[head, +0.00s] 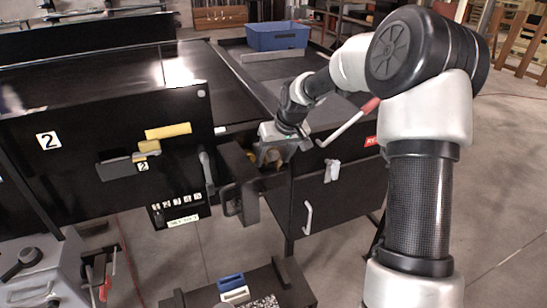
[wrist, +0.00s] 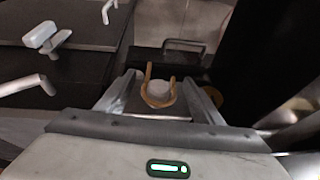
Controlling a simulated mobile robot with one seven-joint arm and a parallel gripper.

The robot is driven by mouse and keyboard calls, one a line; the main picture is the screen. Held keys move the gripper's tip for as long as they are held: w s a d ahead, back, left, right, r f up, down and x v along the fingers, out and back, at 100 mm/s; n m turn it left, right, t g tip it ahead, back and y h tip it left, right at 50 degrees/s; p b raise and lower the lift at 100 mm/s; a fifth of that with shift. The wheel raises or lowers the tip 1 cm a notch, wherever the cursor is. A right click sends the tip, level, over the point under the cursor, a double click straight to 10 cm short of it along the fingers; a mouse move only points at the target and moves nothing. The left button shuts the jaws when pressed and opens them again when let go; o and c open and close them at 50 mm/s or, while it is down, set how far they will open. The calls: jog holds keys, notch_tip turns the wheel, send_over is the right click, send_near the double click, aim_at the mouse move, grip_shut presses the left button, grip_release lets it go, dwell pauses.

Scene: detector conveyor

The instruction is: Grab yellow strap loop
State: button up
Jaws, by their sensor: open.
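The yellow strap loop (wrist: 150,98) shows in the wrist view as a thin tan-yellow U around a pale round knob (wrist: 159,91). My gripper (wrist: 160,80) is open, with one finger on each side of the loop; I cannot tell whether either finger touches it. In the head view my gripper (head: 272,155) is at the dark box fixture between the two black cabinets. A small yellow bit (head: 251,156) shows beside it there, and the rest is hidden by the gripper and the fixture.
The black machine (head: 110,150) marked 2 stands on the left, with a yellow handle (head: 168,131). The black cabinet (head: 340,185) on the right has a red-and-white lever (head: 348,124) near my wrist. A blue bin (head: 277,38) sits behind. Open floor lies to the right.

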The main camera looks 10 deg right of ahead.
jog(key=c, duration=1.1)
